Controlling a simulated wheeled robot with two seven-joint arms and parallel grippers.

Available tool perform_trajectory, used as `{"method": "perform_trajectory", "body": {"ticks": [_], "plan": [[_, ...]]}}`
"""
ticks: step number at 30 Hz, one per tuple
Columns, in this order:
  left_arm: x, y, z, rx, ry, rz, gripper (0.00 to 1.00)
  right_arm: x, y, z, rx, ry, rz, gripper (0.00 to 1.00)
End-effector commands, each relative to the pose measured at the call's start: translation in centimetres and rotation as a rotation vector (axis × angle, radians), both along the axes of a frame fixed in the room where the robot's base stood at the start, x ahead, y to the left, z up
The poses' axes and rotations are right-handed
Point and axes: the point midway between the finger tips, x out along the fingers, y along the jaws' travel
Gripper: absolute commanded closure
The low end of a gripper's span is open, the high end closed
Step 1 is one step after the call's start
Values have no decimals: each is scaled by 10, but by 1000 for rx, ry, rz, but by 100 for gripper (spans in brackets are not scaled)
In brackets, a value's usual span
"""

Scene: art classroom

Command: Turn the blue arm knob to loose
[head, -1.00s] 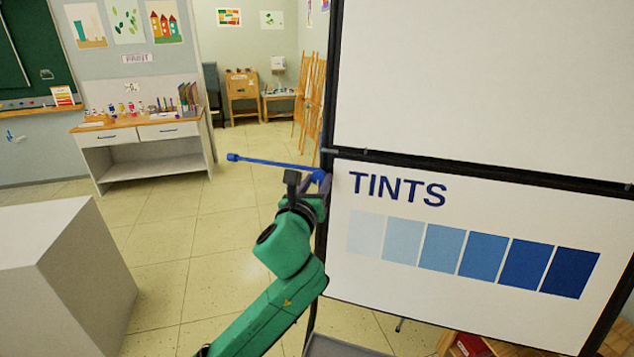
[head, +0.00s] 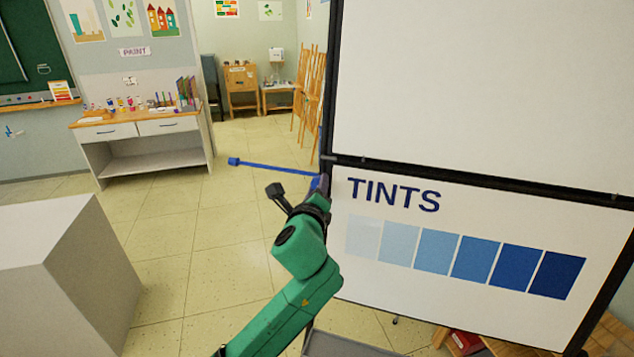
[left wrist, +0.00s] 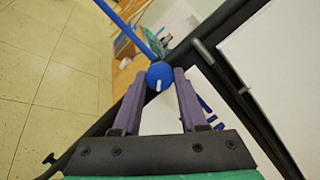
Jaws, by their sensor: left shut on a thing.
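The blue arm (head: 275,165) sticks out to the left from the black frame of the white board, with a small blue block at its free end. Its blue knob (left wrist: 160,75), with a white mark, sits between the purple fingers of my left gripper (left wrist: 165,80) in the left wrist view. My left gripper (head: 320,185) is shut on the knob at the board's left edge. In the head view my wrist and fingers mostly hide the knob. My right gripper is not in view.
The board (head: 480,90) with a TINTS chart (head: 395,195) fills the right side. A grey block (head: 60,270) stands at the lower left. A paint table (head: 150,125) and easels (head: 308,95) stand farther back. Floor between is clear.

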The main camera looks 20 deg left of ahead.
Motion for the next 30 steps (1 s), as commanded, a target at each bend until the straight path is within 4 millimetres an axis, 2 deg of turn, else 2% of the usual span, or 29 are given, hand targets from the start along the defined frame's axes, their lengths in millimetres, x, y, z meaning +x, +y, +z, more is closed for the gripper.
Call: {"method": "perform_trajectory", "body": {"ticks": [15,30], "plan": [[0,-1,4,-483,27,93,100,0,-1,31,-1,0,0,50],[1,-1,4,-947,48,184,100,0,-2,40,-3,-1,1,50]]}}
